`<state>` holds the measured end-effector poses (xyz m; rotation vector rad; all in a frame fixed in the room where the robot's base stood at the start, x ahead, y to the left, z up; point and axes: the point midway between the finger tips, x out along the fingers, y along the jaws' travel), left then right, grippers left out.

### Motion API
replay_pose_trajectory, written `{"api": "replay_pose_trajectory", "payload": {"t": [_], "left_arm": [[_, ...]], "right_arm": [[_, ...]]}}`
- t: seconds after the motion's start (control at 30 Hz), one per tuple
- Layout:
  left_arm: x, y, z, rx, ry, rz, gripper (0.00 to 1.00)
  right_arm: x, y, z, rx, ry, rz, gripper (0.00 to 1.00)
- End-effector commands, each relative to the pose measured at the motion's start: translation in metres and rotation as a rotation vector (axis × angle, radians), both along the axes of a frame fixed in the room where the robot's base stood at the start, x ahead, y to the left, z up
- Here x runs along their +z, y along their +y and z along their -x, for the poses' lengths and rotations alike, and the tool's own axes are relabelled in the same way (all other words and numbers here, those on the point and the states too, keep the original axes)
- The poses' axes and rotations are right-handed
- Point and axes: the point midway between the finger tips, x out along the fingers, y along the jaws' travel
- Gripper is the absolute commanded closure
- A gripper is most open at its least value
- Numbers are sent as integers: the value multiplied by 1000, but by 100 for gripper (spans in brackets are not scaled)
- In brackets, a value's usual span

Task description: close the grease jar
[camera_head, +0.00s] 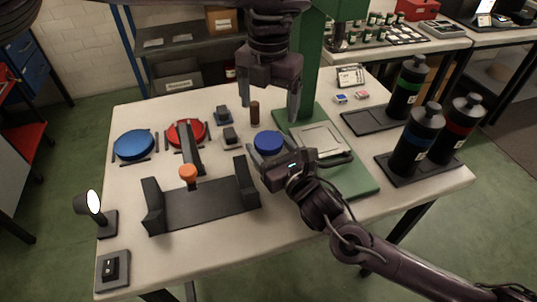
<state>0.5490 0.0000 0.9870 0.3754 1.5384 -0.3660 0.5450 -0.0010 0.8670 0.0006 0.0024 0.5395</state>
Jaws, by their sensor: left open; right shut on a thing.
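A jar (268,142) with a round blue top stands near the middle of the table. My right gripper (278,163) is shut on it from the front; its lower body is mostly hidden. I cannot tell whether the blue top is a lid or the contents. A larger flat blue disc (134,145), lid-like, lies at the left of the table. A similar red disc (187,133) lies to its right, partly behind a dark bar. My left gripper (269,108) is open, pointing down, empty, above and behind the jar.
A small brown cylinder (255,113) stands behind the jar. A dark cradle (205,207) with an orange-knobbed bar is in front. A green press stand (358,182) is to the right. Black bottles (416,139) stand on trays farther right. A lamp (107,222) is front left.

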Motion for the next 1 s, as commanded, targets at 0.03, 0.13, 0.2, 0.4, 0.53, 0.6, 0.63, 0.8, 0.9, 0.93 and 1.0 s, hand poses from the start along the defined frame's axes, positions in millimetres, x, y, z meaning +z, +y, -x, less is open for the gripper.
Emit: {"api": "replay_pose_trajectory", "payload": {"t": [0.03, 0.13, 0.2, 0.4, 0.53, 0.6, 0.63, 0.8, 0.9, 0.93, 1.0], "left_arm": [[10, 0, -1, 2, -4, 0, 16], [23, 0, -1, 0, -3, -1, 16], [29, 0, 0, 1, 0, -1, 16], [34, 0, 0, 2, 1, -2, 16], [34, 0, 0, 2, 2, -1, 16], [34, 1, 0, 2, 1, 0, 16], [34, 1, 0, 2, 1, 0, 16], [33, 0, 0, 2, 1, 0, 16], [33, 0, 0, 2, 1, 0, 16], [33, 0, 0, 2, 1, 0, 16], [33, 0, 0, 2, 1, 0, 16]], "right_arm": [[1, 0, 0, -1, -3, -2, 100], [1, 0, 0, -1, -3, -2, 100], [1, 0, 0, -1, -3, -2, 100], [2, 0, -1, -1, -3, -2, 100], [2, 0, -1, -1, -3, -2, 100], [2, 0, -1, -1, -3, -2, 33], [2, 0, 0, -1, -3, -2, 29], [1, 0, 0, -1, -2, -1, 11], [1, 0, 0, 0, -1, -1, 11], [0, 0, 0, 1, -1, -1, 11], [0, 0, 0, 1, -1, -1, 11]]}}
